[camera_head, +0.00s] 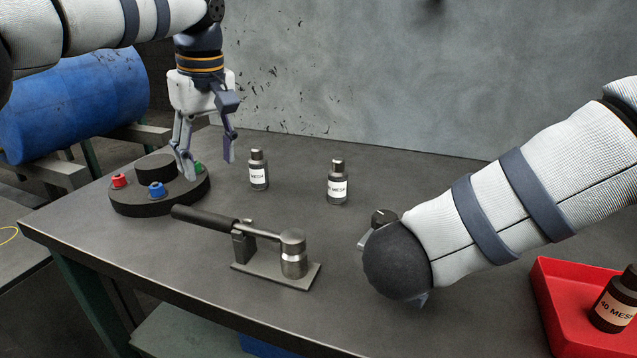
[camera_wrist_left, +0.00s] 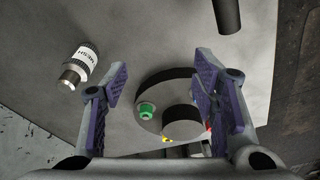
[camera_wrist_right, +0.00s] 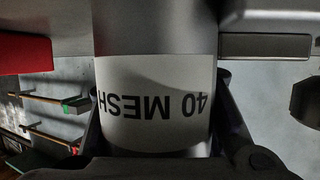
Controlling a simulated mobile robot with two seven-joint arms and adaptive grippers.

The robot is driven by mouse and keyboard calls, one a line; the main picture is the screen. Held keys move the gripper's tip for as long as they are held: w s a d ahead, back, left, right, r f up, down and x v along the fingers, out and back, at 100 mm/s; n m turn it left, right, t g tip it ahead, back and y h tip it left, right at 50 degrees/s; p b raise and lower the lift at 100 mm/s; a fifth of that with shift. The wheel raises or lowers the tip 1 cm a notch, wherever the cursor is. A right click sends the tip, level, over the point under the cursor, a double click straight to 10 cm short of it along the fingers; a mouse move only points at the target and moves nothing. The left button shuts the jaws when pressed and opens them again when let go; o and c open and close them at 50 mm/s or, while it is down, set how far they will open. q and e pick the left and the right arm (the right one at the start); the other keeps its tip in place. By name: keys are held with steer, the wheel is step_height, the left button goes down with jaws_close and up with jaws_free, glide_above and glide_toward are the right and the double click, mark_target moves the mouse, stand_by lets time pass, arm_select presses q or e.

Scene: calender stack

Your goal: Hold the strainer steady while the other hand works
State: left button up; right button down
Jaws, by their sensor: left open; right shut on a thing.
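My right gripper (camera_wrist_right: 157,100) is shut on a metal cylinder (camera_wrist_right: 155,35) with a white label reading 40 MESH, upside down in the right wrist view. In the head view my right forearm hides most of this hand, and I cannot tell what the cylinder rests on. My left gripper (camera_head: 210,166) is open and empty, pointing down above the right side of a round black base (camera_head: 140,208) with coloured knobs. The left wrist view shows its fingers on either side of the green knob (camera_wrist_left: 147,110), apart from it. No other thing is clearly a strainer.
Two dark bottles with white MESH labels (camera_head: 259,172) (camera_head: 337,184) stand behind. A metal fixture with a black handle (camera_head: 205,219) and steel cylinder (camera_head: 293,254) is at front centre.

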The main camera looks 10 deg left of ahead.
arm_select(q)
steer(key=s+d+f+m+g+h, duration=0.2)
steer(key=s+d+h, duration=0.3)
steer(key=d, duration=0.5)
steer(key=n+t+h, duration=0.2)
steer(key=n+h, duration=0.8)
glide_toward(382, 216)
steer(key=shift+n, duration=0.3)
steer(key=x, duration=0.8)
steer(key=shift+w+d+f, duration=0.1)
steer(key=shift+d+f, duration=0.05)
steer(key=shift+d, duration=0.05)
steer(key=shift+d+f, duration=0.1)
steer(key=shift+d, duration=0.2)
